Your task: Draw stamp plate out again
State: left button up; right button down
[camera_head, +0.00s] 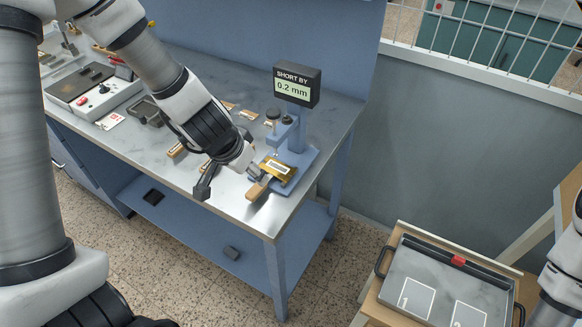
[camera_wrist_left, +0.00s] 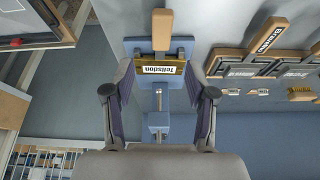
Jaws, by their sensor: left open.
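The stamp plate (camera_head: 278,169) is a brass plate with a white label and a wooden handle (camera_head: 258,188). It sits in the blue press (camera_head: 297,150) at the bench's front right, with its handle pointing outward. In the left wrist view the plate (camera_wrist_left: 160,68) lies between my fingers, its label appearing to read "Tellsdon". My left gripper (camera_head: 230,180) is open beside the plate's near end; it also shows in the left wrist view (camera_wrist_left: 160,76). I cannot tell whether a finger touches the plate. My right gripper is out of view.
The display (camera_head: 297,86) above the press reads "SHORT BY 0.2 mm". Other handled plates (camera_wrist_left: 268,35) lie on the bench beside the press. A grey control box (camera_head: 100,100) stands further left. A tray with numbered white fields (camera_head: 415,297) sits lower right.

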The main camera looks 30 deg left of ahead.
aim_at(271, 172)
pick_arm(q)
jog(key=shift+w+d, duration=0.15)
jog(key=shift+d, duration=0.15)
jog(key=f+b, duration=0.2)
jog(key=a+f+b, duration=0.1)
jog(key=shift+w+f+b, duration=0.3)
jog(key=shift+w+f, duration=0.05)
jog(key=w+f+b, duration=0.1)
jog(key=w+d+f+b, duration=0.1)
jog(key=f+b, duration=0.1)
jog(key=shift+w+f, duration=0.1)
jog(key=shift+f, duration=0.15)
jog(key=shift+a+r, duration=0.15)
jog(key=shift+a, duration=0.1)
grip_shut()
jog(key=shift+w+d+p, duration=0.2)
jog(key=shift+w+p, duration=0.95)
jog(key=shift+w, duration=0.85)
jog(key=shift+w+r, duration=0.15)
